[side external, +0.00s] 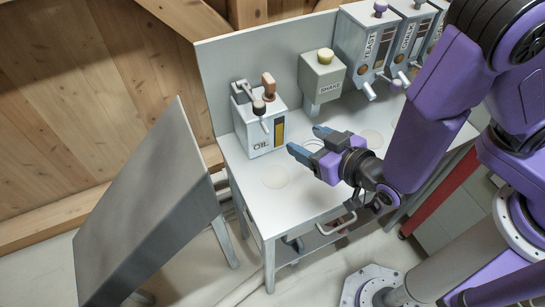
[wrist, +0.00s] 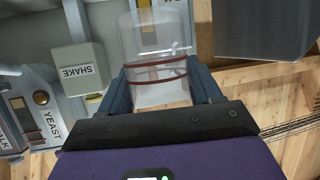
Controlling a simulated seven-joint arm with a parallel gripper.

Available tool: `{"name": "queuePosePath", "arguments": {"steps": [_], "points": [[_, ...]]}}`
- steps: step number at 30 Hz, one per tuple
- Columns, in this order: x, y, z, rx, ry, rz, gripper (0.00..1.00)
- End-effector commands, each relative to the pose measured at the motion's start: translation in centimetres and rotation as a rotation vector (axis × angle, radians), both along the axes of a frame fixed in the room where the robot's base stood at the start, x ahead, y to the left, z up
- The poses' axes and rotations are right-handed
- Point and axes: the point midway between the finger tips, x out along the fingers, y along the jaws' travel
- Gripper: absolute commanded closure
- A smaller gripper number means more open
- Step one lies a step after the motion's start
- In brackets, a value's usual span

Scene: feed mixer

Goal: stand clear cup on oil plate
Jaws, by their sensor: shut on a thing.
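My gripper (side external: 306,143) is shut on the clear cup. In the wrist view the see-through cup (wrist: 156,45), with dark red bands around it, sits between the two blue fingers (wrist: 160,88). In the side view the cup is hard to make out at the fingertips. The oil plate (side external: 275,177) is a pale round disc on the bench in front of the OIL dispenser (side external: 259,125). It looks bare. My gripper is to the right of this plate and apart from it. I cannot tell the cup's height above the bench.
A SHAKE unit (side external: 322,78) stands behind my gripper; it also shows in the wrist view (wrist: 80,70). Another pale plate (side external: 371,138) lies right of my gripper. A grey slanted panel (side external: 150,205) stands left.

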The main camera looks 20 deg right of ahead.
Motion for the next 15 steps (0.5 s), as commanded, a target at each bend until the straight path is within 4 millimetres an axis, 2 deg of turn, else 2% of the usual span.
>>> {"name": "queuePosePath", "arguments": {"steps": [1,5,9,15], "points": [[1.0,0.6,-0.5,0.003,-0.001,-0.009,0.65],[3.0,2.2,-1.6,0.004,-0.001,-0.007,0.65],[4.2,3.3,-3.9,-0.001,0.0,-0.004,0.65],[5.7,4.6,-6.2,0.001,0.0,-0.004,0.65]]}}
